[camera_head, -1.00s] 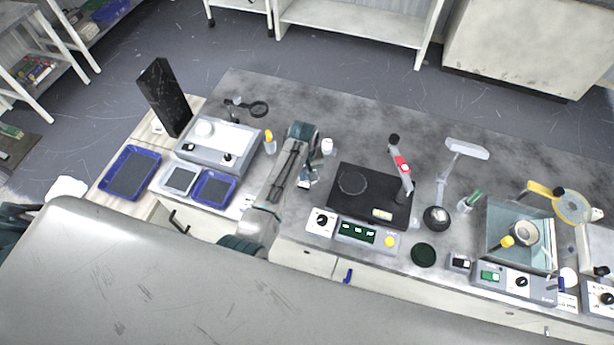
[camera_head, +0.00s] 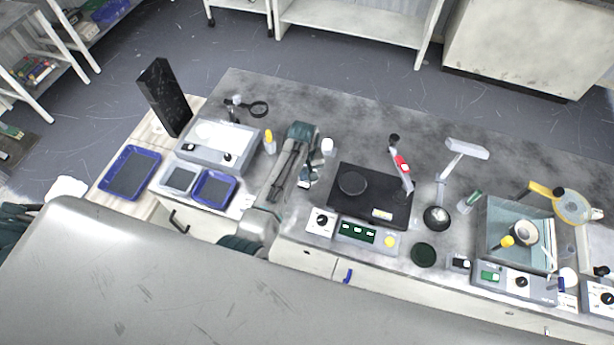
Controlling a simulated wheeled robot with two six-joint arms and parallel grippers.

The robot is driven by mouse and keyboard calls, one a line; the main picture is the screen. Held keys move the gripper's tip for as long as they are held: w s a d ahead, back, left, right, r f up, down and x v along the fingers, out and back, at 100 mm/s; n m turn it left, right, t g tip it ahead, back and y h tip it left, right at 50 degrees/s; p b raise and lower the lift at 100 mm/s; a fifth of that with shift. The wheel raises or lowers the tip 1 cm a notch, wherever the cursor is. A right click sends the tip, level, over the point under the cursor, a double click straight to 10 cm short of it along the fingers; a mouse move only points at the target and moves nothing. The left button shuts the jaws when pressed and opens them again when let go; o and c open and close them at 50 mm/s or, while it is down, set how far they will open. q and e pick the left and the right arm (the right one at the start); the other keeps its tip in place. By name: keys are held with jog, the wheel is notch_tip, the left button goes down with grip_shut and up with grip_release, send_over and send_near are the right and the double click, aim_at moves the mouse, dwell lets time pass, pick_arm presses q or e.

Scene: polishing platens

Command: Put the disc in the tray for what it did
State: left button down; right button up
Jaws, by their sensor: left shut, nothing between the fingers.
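A dark round disc (camera_head: 351,183) is on the black plate (camera_head: 375,200) of the middle machine. A dark green round piece (camera_head: 424,254) lies on the bench front, right of that machine's controls. Two blue-rimmed trays, one at far left (camera_head: 157,157) and one nearer the arm (camera_head: 234,185), have grey floors and look empty. A smaller grey tray (camera_head: 180,180) sits between them. My left gripper (camera_head: 304,183) is shut and empty, left of the black plate, partly hidden by its arm. My right gripper is not in view.
A pale box with a bright top (camera_head: 217,137) and a tall black block (camera_head: 165,97) stand at the left. A leaning red-marked arm (camera_head: 402,168), a lamp-like stand (camera_head: 437,216) and a glassy basin (camera_head: 515,235) stand to the right.

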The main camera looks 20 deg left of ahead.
aim_at(304, 185)
pick_arm(q)
jog(key=shift+f+b, duration=0.35)
jog(key=shift+f, duration=0.25)
jog(key=shift+f, duration=0.5)
jog(key=shift+f+b, duration=0.65)
jog(key=shift+f, duration=0.05)
notch_tip(304, 185, up, 2)
jog(key=p, duration=0.2)
jog(key=shift+r+p, duration=0.15)
jog(key=shift+p, duration=0.15)
jog(key=shift+r+p, duration=0.5)
jog(key=shift+r, duration=1.35)
